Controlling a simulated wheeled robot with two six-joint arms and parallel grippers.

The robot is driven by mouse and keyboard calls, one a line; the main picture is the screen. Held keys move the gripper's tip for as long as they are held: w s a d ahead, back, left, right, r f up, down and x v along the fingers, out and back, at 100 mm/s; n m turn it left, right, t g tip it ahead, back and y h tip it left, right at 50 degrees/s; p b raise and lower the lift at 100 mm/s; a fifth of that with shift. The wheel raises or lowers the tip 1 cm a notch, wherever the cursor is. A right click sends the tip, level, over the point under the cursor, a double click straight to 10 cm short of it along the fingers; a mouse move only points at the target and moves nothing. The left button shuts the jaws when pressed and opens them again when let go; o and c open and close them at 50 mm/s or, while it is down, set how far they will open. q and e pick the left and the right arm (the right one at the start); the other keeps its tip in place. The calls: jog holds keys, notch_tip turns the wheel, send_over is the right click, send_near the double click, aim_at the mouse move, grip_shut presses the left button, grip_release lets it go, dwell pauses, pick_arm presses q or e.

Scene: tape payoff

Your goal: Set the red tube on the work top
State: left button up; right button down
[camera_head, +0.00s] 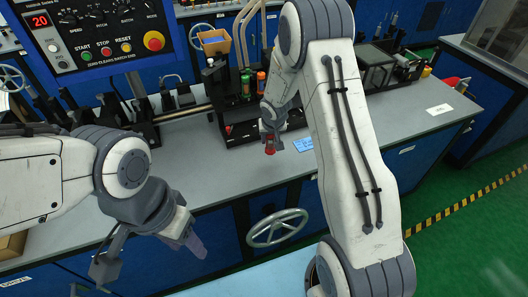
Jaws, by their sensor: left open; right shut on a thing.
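My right gripper (270,137) is shut on the red tube (270,149), over the grey work top (215,165) near its middle. Only the red end of the tube shows below the fingers; the rest is hidden by the gripper. I cannot tell whether the tube touches the work top. My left gripper (150,256) is open and empty, low at the left in front of the work top's front edge.
A black rack with green and orange tubes (246,84) stands behind my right gripper. A small blue card (303,144) lies just right of the red tube. A handwheel (277,228) juts from the blue cabinet front. A control panel (95,30) hangs upper left.

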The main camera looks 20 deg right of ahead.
jog(key=shift+w+a+f, duration=0.6)
jog(key=shift+w+a, duration=0.2)
jog(key=shift+w, duration=0.05)
jog(key=shift+w+a+f, duration=0.1)
jog(key=shift+f, duration=0.1)
notch_tip(320, 180, down, 4)
jog(key=b, duration=0.3)
jog(key=shift+r, duration=0.15)
jog(key=shift+f+b, duration=0.25)
jog(key=shift+b, duration=0.2)
jog(key=c, duration=0.5)
grip_release()
jog(key=shift+r, duration=0.1)
